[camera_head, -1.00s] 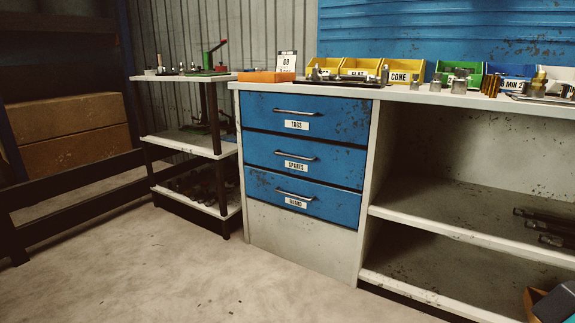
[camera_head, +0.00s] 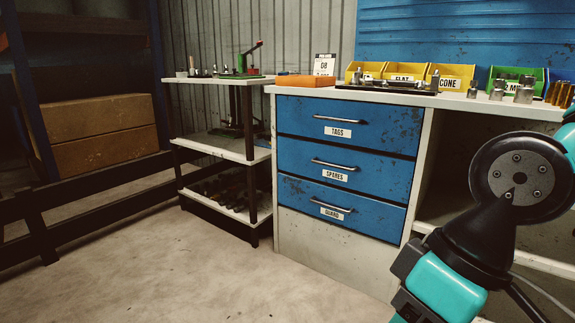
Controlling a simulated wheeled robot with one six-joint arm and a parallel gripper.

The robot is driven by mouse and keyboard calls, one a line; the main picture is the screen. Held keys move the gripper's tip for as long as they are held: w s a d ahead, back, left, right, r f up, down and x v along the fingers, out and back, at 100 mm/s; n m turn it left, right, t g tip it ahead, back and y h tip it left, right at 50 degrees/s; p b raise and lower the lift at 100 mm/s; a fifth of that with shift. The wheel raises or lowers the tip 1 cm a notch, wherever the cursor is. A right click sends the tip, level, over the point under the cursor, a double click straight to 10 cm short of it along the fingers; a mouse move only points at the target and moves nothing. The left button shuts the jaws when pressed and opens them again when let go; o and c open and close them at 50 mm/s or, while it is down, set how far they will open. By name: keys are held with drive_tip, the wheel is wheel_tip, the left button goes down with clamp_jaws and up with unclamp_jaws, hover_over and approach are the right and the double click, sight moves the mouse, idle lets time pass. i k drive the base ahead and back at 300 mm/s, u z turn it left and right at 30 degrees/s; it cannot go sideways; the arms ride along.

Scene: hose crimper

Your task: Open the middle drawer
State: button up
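The middle drawer (camera_head: 368,176) is blue with worn paint and carries a white label reading SPARES. Its metal bar handle (camera_head: 333,164) runs across the upper part of its front. The drawer is shut, flush between the TAGS drawer (camera_head: 385,128) above and the lowest drawer (camera_head: 373,217), whose label looks like GUARD.
A white bench top (camera_head: 455,100) above the drawers holds yellow bins (camera_head: 411,75) and metal fittings. A shelf rack (camera_head: 218,154) stands just left of the drawers. The concrete floor (camera_head: 190,270) in front is clear. Cardboard boxes (camera_head: 100,130) sit on a rack at far left.

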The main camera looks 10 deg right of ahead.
sight(385, 177)
drive_tip(key=u, duration=0.2)
drive_tip(key=i, duration=0.8)
drive_tip(key=z, duration=0.55)
drive_tip(key=i, duration=0.5)
drive_tip(key=z, duration=0.4)
